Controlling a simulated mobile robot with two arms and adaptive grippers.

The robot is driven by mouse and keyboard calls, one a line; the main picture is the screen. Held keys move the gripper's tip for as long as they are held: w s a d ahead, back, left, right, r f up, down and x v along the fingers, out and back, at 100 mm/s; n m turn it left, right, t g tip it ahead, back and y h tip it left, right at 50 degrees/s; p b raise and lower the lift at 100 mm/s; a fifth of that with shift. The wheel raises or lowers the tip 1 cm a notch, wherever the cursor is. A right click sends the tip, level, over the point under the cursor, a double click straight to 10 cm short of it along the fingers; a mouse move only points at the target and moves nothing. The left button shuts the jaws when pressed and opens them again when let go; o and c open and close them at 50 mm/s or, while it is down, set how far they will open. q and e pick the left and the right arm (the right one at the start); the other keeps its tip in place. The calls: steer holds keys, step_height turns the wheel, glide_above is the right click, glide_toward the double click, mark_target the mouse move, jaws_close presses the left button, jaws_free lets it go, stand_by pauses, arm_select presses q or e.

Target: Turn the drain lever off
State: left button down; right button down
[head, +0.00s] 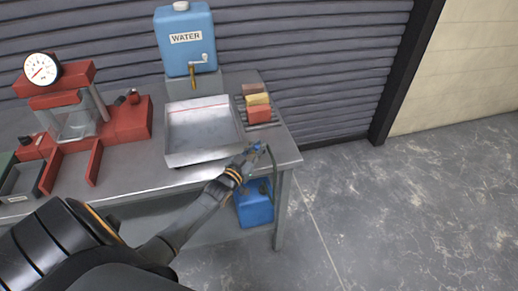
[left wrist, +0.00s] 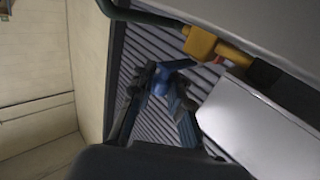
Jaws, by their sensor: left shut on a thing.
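The drain lever (head: 257,146) is a small blue handle at the front right corner of the metal tray (head: 200,160). My left gripper (head: 246,156) reaches to it from the lower left and is shut on it. In the left wrist view the blue drain lever (left wrist: 167,74) sits between the dark fingers of my left gripper (left wrist: 166,92). A yellow valve body (left wrist: 200,43) is beside the lever, with a dark green hose (left wrist: 150,17) running from it. The fingers partly hide the lever, and its exact angle is hard to tell. My right gripper is not in view.
A blue water tank (head: 185,55) stands behind the tray. A red press with a gauge (head: 42,68) is at the left. A blue canister (head: 255,205) stands below the table (head: 284,150). The right floor is clear.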

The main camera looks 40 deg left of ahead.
arm_select(q)
steer(key=shift+s+f, duration=0.1)
steer(key=c, duration=1.3)
jaws_free()
steer(key=shift+s, duration=0.1)
steer(key=shift+s, duration=0.1)
steer(key=s, duration=1.2)
steer(key=shift+d, duration=0.35)
